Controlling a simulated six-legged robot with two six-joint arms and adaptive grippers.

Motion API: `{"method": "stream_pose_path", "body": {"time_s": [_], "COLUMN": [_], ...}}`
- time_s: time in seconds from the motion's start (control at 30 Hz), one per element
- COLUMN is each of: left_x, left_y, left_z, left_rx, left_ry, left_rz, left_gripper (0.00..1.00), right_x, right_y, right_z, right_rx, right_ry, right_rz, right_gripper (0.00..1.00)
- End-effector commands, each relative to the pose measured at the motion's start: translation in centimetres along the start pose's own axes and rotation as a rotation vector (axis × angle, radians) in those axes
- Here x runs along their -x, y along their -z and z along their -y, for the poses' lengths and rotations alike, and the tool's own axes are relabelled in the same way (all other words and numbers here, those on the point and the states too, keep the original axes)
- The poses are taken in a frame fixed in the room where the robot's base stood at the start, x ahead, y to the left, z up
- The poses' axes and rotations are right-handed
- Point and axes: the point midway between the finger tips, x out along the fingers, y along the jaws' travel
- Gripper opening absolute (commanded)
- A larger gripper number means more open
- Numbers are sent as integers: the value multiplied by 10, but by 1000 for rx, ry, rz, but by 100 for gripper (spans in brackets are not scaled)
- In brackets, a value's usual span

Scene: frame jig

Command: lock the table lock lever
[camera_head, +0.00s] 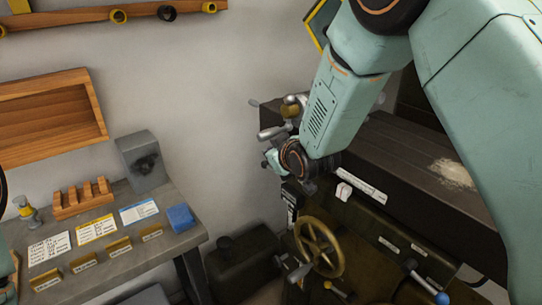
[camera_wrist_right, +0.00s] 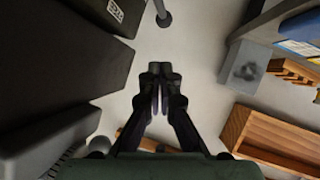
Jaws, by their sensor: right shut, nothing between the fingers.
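In the head view several levers show on the dark machine, and I cannot tell for sure which is the table lock lever. A lever with a blue knob (camera_head: 443,298) is at the lower right. A grey handle (camera_head: 272,132) sticks out at the machine's upper left, near my right wrist. In the right wrist view my right gripper (camera_wrist_right: 158,92) is shut and empty, with its fingers over open space. A grey rod with a round end (camera_wrist_right: 163,17) stands beyond the fingertips, apart from them. In the head view the right fingers are not clear. My left gripper is out of view.
The machine's dark table (camera_head: 390,150) and brass handwheel (camera_head: 319,247) are close to my right arm. A workbench (camera_head: 150,255) with cards, a wooden rack (camera_head: 83,198) and a blue block (camera_head: 181,217) stands at the left. Bare wall lies between.

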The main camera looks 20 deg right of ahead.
Motion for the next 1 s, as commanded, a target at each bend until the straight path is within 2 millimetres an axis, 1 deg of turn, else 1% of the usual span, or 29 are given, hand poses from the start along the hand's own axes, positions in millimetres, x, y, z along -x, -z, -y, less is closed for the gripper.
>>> {"method": "stream_pose_path", "body": {"time_s": [0.2,0.4,0.53,0.67,0.73,0.77,0.83,0.87,0.9,0.97,1.0], "left_x": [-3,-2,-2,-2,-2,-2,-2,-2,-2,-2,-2], "left_y": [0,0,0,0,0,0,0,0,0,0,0], "left_z": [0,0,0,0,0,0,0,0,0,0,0], "left_rx": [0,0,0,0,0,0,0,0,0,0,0], "left_ry": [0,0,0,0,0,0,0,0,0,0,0], "left_rz": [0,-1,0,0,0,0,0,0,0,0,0], "left_gripper": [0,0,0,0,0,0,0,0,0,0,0], "right_x": [38,66,76,80,80,80,78,78,78,79,82], "right_y": [4,8,9,9,6,2,-18,-30,-50,-83,-106], "right_z": [-2,-4,-4,-4,-3,-1,6,10,17,30,38], "right_rx": [-2,-1,-1,-1,-4,-7,-24,-35,-53,-84,-106], "right_ry": [0,0,0,0,3,5,17,24,36,54,65], "right_rz": [1,1,1,2,8,16,53,77,115,180,225], "right_gripper": [0,0,0,0,0,0,0,0,0,0,0]}}
